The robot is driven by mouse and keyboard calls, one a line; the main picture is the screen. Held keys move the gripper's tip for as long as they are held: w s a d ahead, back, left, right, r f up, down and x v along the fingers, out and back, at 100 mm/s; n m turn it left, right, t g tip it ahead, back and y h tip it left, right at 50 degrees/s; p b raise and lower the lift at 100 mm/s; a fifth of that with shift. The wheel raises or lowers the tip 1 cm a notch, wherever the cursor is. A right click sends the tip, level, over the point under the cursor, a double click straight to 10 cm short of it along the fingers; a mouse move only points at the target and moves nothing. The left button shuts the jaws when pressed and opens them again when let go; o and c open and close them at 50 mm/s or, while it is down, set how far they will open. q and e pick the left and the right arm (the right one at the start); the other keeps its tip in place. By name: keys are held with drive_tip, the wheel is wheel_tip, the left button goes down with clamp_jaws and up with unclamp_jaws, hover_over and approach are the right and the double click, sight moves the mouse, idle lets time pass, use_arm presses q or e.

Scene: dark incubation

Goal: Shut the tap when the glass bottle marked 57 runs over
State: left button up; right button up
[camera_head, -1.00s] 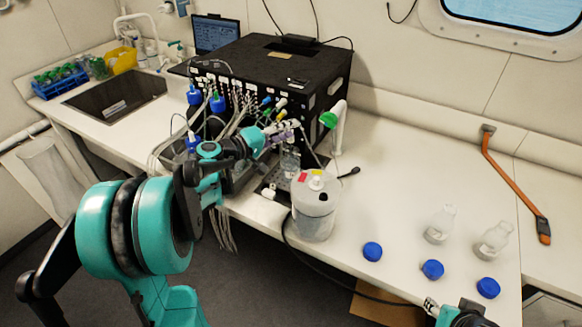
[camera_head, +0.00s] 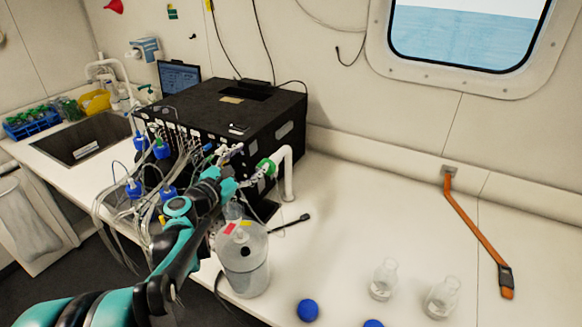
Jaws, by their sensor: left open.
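My left gripper (camera_head: 236,182) is open at the front of the black machine (camera_head: 262,125), close to its small white outlet fittings (camera_head: 230,152). I cannot tell whether it touches the tap, which I cannot pick out clearly among the fittings and tubes. A small clear glass bottle (camera_head: 234,211) stands just below the gripper, partly hidden by the arm and the white jug. Its mark and water level cannot be read. Two more clear glass bottles, one (camera_head: 383,280) and another (camera_head: 441,298), stand open on the counter at right. My right gripper is not in view.
A translucent white jug (camera_head: 243,262) stands in front of the machine. Blue caps (camera_head: 308,310) lie near the counter's front. A white pipe with a green part (camera_head: 266,166) rises right of the gripper. An orange strap (camera_head: 473,232) lies at right.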

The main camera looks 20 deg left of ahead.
use_arm(q)
wheel_tip(320, 180, down, 8)
drive_tip(key=n+b, duration=0.1)
drive_tip(key=b, duration=0.3)
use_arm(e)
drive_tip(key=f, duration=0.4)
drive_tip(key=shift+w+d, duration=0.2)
use_arm(q)
drive_tip(key=w, duration=0.2)
drive_tip(key=w+b, duration=0.1)
drive_tip(key=w, duration=0.3)
drive_tip(key=shift+w+d, duration=0.25)
drive_tip(key=shift+d, duration=0.05)
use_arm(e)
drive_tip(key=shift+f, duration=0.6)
use_arm(q)
drive_tip(key=shift+w+r, duration=0.1)
drive_tip(key=shift+w, duration=0.35)
drive_tip(key=c, duration=1.2)
